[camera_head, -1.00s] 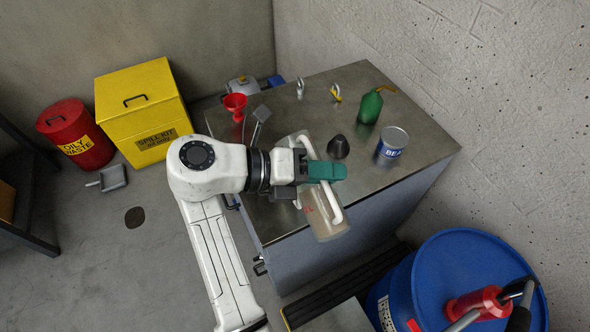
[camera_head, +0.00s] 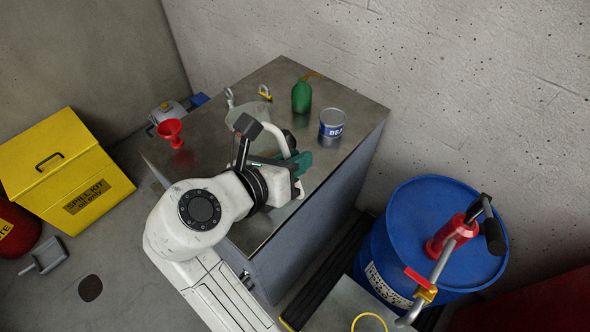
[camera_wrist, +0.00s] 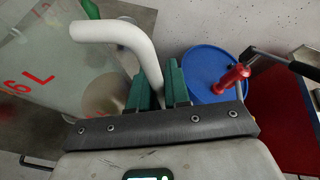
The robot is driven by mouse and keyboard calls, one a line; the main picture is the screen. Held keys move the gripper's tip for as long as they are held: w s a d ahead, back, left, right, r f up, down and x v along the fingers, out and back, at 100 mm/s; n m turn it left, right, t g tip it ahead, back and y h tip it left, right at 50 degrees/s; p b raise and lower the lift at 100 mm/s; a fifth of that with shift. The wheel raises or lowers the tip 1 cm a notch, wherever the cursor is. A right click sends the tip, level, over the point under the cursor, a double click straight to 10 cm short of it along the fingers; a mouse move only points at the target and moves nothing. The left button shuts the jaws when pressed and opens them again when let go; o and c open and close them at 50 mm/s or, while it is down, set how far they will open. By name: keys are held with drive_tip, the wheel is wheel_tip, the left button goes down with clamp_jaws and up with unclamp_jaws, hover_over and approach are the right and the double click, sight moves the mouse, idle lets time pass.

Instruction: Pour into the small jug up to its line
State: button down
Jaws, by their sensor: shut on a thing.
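A clear jug (camera_head: 243,115) with a thick white handle (camera_head: 281,138) is at my gripper (camera_head: 296,164) in the head view, over the metal-topped cabinet. In the wrist view the jug (camera_wrist: 45,70) fills the left side and shows red "6 L" marking. Its white handle (camera_wrist: 130,38) runs down to the green fingers of my gripper (camera_wrist: 160,88), which are shut on it. I cannot make out a fill line or any liquid level. No second jug is clearly seen.
A blue drum (camera_head: 412,215) with a red pump (camera_head: 452,235) stands right. A yellow ring (camera_head: 369,322) shows at the bottom edge.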

drive_tip(key=shift+w+a+r+m+t+y+b, duration=0.6)
drive_tip(key=shift+m+b, duration=0.5)
drive_tip(key=shift+b, duration=3.1)
drive_tip(key=shift+a+r+b, duration=0.1)
drive_tip(key=shift+r+b, duration=0.2)
drive_tip(key=shift+b, duration=0.3)
drive_tip(key=shift+r, duration=0.15)
